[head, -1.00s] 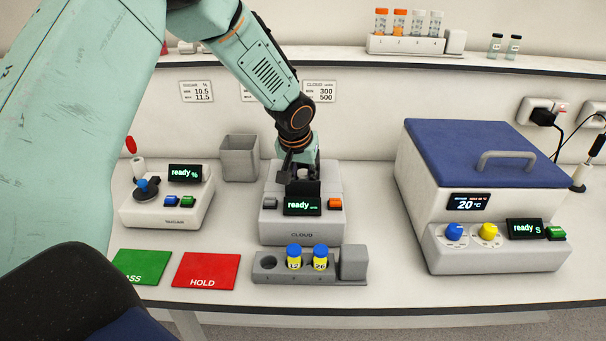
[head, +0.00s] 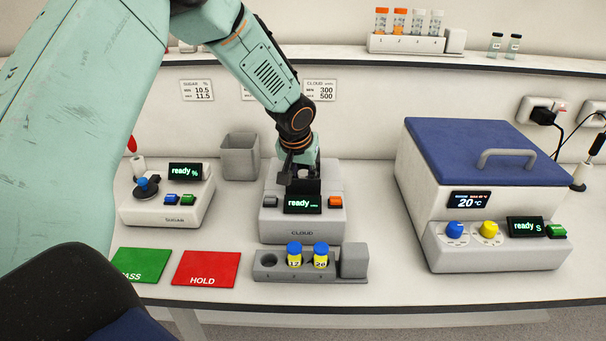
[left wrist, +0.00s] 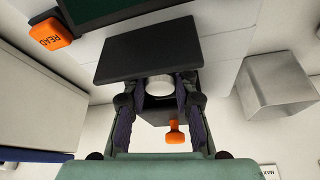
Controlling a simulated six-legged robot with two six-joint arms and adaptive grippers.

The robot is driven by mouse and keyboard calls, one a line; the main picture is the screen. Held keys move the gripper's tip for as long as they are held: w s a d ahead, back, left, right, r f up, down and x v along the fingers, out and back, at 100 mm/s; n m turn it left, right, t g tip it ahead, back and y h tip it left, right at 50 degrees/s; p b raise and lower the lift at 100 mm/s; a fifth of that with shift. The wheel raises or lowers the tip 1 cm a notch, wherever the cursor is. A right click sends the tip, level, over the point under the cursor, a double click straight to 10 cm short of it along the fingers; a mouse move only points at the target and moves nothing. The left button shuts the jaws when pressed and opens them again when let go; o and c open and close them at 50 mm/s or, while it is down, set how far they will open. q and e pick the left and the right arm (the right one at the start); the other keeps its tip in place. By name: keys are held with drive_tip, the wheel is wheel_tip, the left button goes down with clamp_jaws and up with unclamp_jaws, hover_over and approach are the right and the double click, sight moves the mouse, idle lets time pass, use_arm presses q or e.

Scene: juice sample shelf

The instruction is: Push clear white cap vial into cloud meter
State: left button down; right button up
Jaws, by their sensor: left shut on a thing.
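The cloud meter (head: 301,233) stands at the middle of the bench, with its screen reading "ready". My left gripper (head: 303,174) points down at its top, just behind the screen and a dark upright plate. In the left wrist view my left gripper (left wrist: 160,98) is shut on a round white cap (left wrist: 160,85), the top of the vial. The dark plate (left wrist: 148,53) lies close to the fingers. The vial's body is hidden, so I cannot tell how deep it sits in the meter. My right gripper is not in view.
A rack (head: 262,275) with two blue-capped yellow vials stands in front of the meter. Left are the sugar meter (head: 180,214), a grey bin (head: 240,160), and green (head: 142,264) and red (head: 207,269) mats. A blue-lidded bath (head: 490,150) stands at right. A shelf runs behind.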

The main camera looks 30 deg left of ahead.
use_arm(q)
drive_tip(key=shift+s+f, duration=0.35)
drive_tip(key=shift+f, duration=0.1)
drive_tip(key=c, duration=1.3)
unclamp_jaws()
drive_tip(key=shift+d, duration=0.1)
drive_tip(key=shift+c, duration=0.2)
drive_tip(key=o, duration=0.3)
drive_tip(key=shift+w+f, duration=0.1)
drive_tip(key=shift+w, duration=0.05)
drive_tip(key=shift+o, duration=0.2)
drive_tip(key=shift+r, duration=0.25)
drive_tip(key=shift+w, duration=0.1)
